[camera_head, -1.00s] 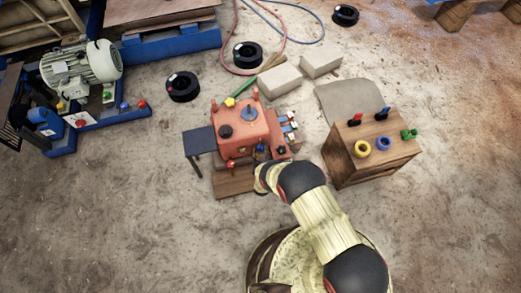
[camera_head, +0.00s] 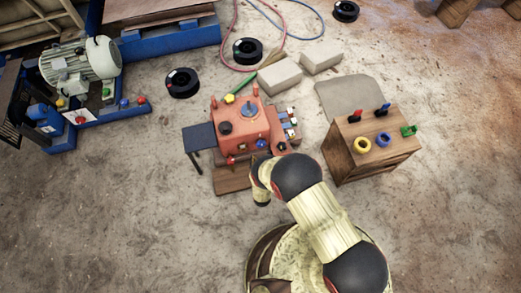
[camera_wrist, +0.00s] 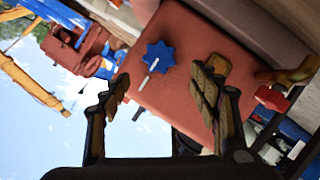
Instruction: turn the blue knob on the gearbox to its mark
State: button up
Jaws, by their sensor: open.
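The red gearbox (camera_head: 232,137) stands on a wooden base in the head view. Its blue knob (camera_head: 261,143) shows small on the near side. In the wrist view the blue knob (camera_wrist: 158,52) is star-shaped, on the red gearbox face (camera_wrist: 185,25). A pale pointer runs from the knob toward the lower left. A short dark piece (camera_wrist: 138,112) shows below it; I cannot tell whether it is the mark. My gripper (camera_wrist: 162,88) is open and empty, its fingers apart below the knob and not touching it. In the head view my arm mostly hides the gripper.
A wooden box (camera_head: 370,158) with colored rings and knobs stands right of the gearbox. A dark side table (camera_head: 199,137) stands at its left. Concrete blocks (camera_head: 279,77) and a hose lie behind. The floor at left front is clear.

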jog(key=shift+v, duration=2)
